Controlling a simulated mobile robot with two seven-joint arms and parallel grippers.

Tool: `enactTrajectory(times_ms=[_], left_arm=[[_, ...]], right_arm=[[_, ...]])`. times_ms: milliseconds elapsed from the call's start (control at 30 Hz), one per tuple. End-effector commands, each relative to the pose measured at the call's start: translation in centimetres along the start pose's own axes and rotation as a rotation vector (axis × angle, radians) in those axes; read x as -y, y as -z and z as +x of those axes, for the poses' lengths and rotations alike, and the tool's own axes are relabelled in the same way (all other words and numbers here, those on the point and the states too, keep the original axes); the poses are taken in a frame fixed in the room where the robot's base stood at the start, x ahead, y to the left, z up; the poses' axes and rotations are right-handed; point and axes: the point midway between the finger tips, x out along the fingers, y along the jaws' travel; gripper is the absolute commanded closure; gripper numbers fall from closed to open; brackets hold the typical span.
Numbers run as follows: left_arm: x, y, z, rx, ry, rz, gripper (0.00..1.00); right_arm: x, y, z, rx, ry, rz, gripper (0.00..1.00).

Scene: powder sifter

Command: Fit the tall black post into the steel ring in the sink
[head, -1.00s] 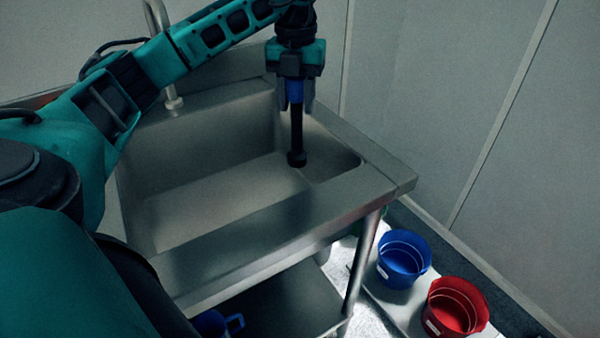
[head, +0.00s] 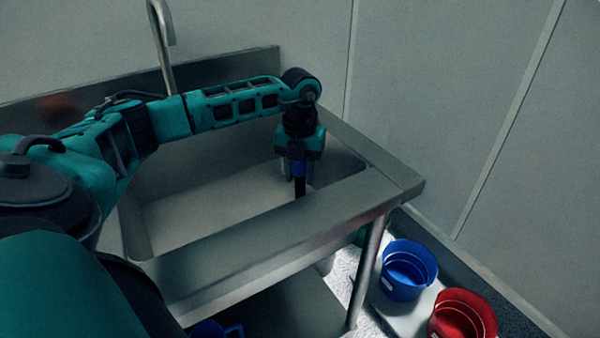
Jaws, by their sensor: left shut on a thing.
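My left gripper (head: 300,170) points straight down over the right end of the steel sink (head: 200,215). The lower part of the post reaches down inside the basin. Its foot is hidden or too dark to make out behind the front rim. I cannot make out the steel ring. I cannot tell whether the post is in it. My right gripper is not in view.
A curved tap (head: 162,40) rises behind the sink. On the floor to the right stand a blue bucket (head: 408,270) and a red bucket (head: 462,318). A blue handled container (head: 215,329) sits on the shelf below. Walls close in behind and right.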

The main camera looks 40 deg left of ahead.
Motion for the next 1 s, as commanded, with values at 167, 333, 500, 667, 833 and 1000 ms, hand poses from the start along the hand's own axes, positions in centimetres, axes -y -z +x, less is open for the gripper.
enactTrajectory(times_ms=[167,333,500,667,833,1000], left_arm=[[0.0,0.0,0.0,-0.002,0.0,0.001,0.6],[0.0,0.0,0.0,-0.002,0.0,0.001,0.44],[0.0,0.0,0.0,-0.001,0.0,0.001,0.31],[0.0,0.0,-0.1,-0.001,0.0,0.0,0.31],[0.0,0.0,-1.2,0.001,0.002,0.0,0.31],[0.0,-0.1,-4.5,0.003,0.003,0.001,0.31]], right_arm=[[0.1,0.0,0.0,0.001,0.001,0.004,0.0],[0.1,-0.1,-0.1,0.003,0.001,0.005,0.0],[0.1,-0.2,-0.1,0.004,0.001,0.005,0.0],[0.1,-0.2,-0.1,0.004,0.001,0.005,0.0],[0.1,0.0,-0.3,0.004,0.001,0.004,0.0],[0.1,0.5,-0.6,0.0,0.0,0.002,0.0]])
